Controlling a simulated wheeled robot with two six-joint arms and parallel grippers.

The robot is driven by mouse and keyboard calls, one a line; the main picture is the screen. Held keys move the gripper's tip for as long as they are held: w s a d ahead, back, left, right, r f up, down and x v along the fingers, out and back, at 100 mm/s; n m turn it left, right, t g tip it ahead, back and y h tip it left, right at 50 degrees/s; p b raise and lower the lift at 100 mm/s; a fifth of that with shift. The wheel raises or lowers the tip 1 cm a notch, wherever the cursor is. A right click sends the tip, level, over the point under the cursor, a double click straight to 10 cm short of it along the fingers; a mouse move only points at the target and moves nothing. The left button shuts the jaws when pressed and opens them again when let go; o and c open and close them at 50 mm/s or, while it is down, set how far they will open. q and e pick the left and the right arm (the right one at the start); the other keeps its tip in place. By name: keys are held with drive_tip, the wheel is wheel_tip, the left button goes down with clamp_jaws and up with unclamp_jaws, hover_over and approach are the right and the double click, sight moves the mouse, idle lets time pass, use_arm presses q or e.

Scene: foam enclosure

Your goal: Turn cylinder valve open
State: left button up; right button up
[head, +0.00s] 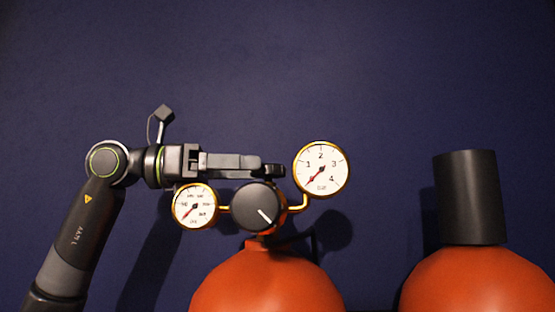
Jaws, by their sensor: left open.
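The cylinder valve knob (258,207) is a round black dial with a white mark, tilted from upper left to lower right. It sits on top of an orange-red cylinder (267,282), between two brass-rimmed gauges: a lower left one (195,206) and a higher right one (321,170). Both needles point to the lower left. My left gripper (272,171) reaches in from the left, level, just above the knob in the picture. It is open and holds nothing visible. Whether its fingers touch the knob cannot be told. My right gripper is not in view.
A second orange-red cylinder (480,285) with a plain black cap (470,198) stands at the right. A dark blue wall (400,70) lies behind everything. The space above the gauges and between the two cylinders looks clear.

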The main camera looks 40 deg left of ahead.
sight(279, 170)
use_arm(q)
drive_tip(key=p+x, duration=0.1)
drive_tip(key=x, duration=0.5)
drive_tip(key=shift+p, duration=0.35)
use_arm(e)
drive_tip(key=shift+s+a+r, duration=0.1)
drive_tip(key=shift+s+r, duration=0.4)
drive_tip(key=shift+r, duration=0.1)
